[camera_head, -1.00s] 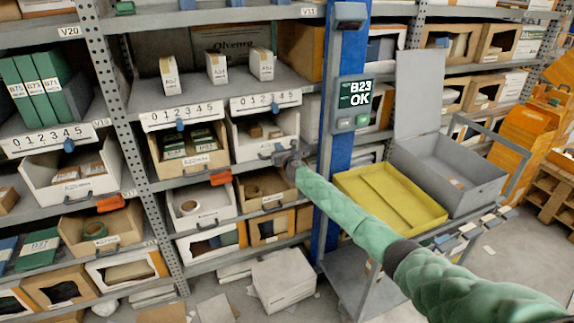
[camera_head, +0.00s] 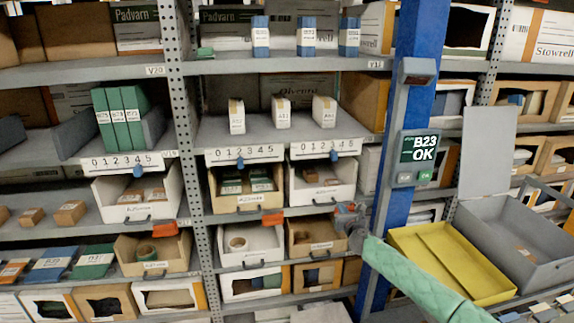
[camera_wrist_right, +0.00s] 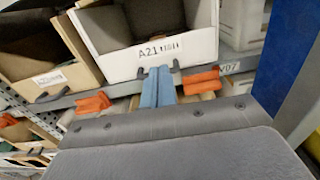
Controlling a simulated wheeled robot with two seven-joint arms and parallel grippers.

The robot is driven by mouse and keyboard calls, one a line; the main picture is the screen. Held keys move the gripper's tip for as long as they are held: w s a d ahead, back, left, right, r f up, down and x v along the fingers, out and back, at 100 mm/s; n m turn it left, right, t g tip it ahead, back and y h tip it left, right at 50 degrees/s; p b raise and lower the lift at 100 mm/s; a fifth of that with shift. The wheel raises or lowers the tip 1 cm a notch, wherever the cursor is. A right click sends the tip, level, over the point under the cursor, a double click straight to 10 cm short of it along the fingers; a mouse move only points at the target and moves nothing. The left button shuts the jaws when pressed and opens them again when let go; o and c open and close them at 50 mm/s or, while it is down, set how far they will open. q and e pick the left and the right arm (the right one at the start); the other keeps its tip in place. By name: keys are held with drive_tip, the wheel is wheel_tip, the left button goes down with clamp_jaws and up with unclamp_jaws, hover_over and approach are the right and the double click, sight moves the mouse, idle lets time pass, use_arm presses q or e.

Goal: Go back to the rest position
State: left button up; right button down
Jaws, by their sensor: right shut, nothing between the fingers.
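My right arm, in a green quilted sleeve, comes in from the lower right in the head view. My right gripper (camera_head: 352,226) is in front of the rack, beside the blue post and just below the white bin (camera_head: 322,193). In the right wrist view its blue fingers (camera_wrist_right: 158,88) are together with nothing between them. They point at the front of the white bin labelled A21 (camera_wrist_right: 150,50); I cannot tell whether they touch it. My left gripper is not in view.
A blue post (camera_head: 418,100) carries a display (camera_head: 419,148) reading "B23 OK". A yellow tray (camera_head: 455,265) and a grey open box (camera_head: 525,245) are at the right. Orange tabs (camera_head: 272,218) stick out from the shelf edge.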

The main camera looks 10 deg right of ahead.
drive_tip(key=s+d+r+m+g+h, duration=0.1)
drive_tip(key=d+m+h, duration=0.15)
drive_tip(key=m, duration=0.75)
drive_tip(key=d+r+m+g+h, duration=0.1)
drive_tip(key=r+m+h, duration=0.15)
drive_tip(key=m, duration=0.75)
drive_tip(key=s+a+f+m+g+y, duration=0.2)
drive_tip(key=s+a+f+m+g, duration=0.35)
drive_tip(key=s+f, duration=0.9)
drive_tip(key=s+a+f+m+g+y, duration=0.25)
drive_tip(key=s+a+f+m, duration=0.6)
drive_tip(key=s+f, duration=0.6)
drive_tip(key=s+a+f+g, duration=0.2)
drive_tip(key=s+f, duration=0.5)
drive_tip(key=s, duration=0.6)
drive_tip(key=s+a+f+g, duration=0.2)
drive_tip(key=s+f, duration=0.6)
drive_tip(key=s, duration=0.5)
drive_tip(key=s+a+f+g, duration=0.2)
drive_tip(key=s+f, duration=0.5)
drive_tip(key=s, duration=0.6)
drive_tip(key=shift+s+a+f+g+y, duration=0.2)
drive_tip(key=shift+s+a+g+y, duration=0.15)
drive_tip(key=shift+a, duration=0.55)
